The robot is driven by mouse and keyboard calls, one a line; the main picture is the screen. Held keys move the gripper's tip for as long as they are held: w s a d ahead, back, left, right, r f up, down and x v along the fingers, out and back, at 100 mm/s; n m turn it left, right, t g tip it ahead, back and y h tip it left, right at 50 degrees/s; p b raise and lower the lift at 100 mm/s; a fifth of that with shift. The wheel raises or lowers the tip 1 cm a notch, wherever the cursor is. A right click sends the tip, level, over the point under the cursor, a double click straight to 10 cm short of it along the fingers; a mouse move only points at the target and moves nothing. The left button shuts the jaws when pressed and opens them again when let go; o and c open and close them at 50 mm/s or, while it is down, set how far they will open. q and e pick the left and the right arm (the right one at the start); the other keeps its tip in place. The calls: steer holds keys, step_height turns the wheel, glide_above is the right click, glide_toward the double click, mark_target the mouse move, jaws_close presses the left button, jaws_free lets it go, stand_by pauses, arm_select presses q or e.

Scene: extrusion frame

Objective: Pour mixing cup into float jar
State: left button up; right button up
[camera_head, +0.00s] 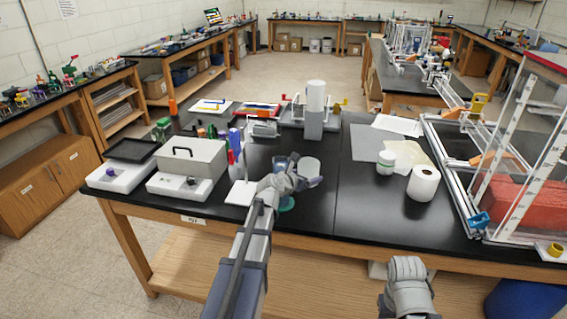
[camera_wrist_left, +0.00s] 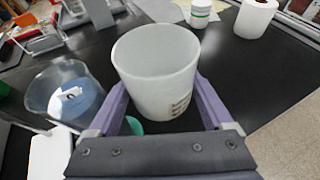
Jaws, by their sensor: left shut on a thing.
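My left gripper (camera_head: 305,184) is shut on the mixing cup (camera_head: 308,165), a whitish, tapered cup. In the left wrist view, the purple fingers (camera_wrist_left: 160,112) grip both sides of the cup (camera_wrist_left: 158,75), which has small dark print low on its wall. It looks about upright; I cannot make out any contents. The float jar (camera_wrist_left: 40,88), clear with blue liquid and a small white float inside, stands just left of the cup. In the head view the jar (camera_head: 281,163) is partly hidden by my gripper. Only part of my right arm shows, not its gripper fingers.
A green disc (camera_head: 287,204) lies on the black table under my left gripper. A white-lidded tub (camera_head: 386,162) and a paper roll (camera_head: 423,183) stand to the right. Scales (camera_head: 180,187) and bottles (camera_head: 235,140) are at left. The table between cup and tub is clear.

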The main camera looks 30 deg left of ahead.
mark_target(313, 162)
arm_select(q)
steer(key=shift+r+p, duration=2.6)
steer(key=shift+r, duration=0.05)
steer(key=shift+f, duration=0.1)
